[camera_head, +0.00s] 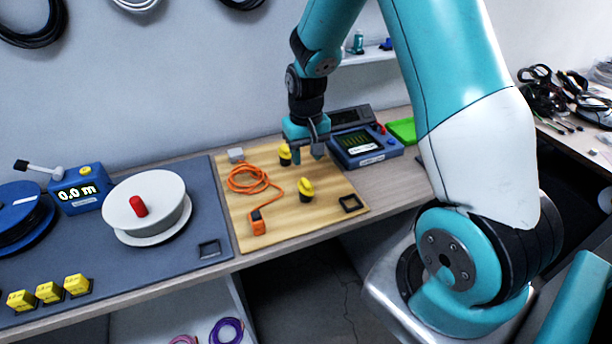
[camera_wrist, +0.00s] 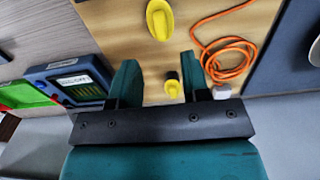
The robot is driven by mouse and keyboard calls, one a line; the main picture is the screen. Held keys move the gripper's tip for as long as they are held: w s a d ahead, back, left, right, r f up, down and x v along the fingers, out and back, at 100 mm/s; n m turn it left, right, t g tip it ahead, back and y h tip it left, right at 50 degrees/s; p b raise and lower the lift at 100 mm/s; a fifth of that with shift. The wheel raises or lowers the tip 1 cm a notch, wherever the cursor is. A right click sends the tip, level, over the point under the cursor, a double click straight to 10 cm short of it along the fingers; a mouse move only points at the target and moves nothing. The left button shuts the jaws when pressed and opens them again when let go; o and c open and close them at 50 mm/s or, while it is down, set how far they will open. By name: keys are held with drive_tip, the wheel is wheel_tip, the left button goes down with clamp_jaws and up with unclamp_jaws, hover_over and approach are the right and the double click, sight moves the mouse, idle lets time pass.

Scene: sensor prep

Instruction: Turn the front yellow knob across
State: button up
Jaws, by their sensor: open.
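The front yellow knob (camera_head: 306,187) stands on a dark base on the wooden board (camera_head: 277,222). In the wrist view the front knob (camera_wrist: 160,20) is at the top edge, its grip running roughly up-down in the picture, beyond my fingertips. A second yellow knob (camera_head: 285,151) is farther back; in the wrist view this back knob (camera_wrist: 172,86) shows between my fingers, lower down. My gripper (camera_head: 307,154) is open and empty, pointing down above the board, behind the front knob and right of the back one.
An orange cable (camera_head: 245,187) with an orange plug lies left of the knobs. A blue meter (camera_head: 367,147) and green tray (camera_head: 402,130) stand to the right. A dark square frame (camera_head: 351,203) lies at the board's front right. A small grey block (camera_head: 235,155) is behind.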

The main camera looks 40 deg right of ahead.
sight(306, 182)
wheel_tip(306, 182, down, 8)
drive_tip(key=shift+f+p, duration=0.1)
drive_tip(key=shift+p, duration=0.4)
drive_tip(key=shift+c, duration=0.4)
clamp_jaws()
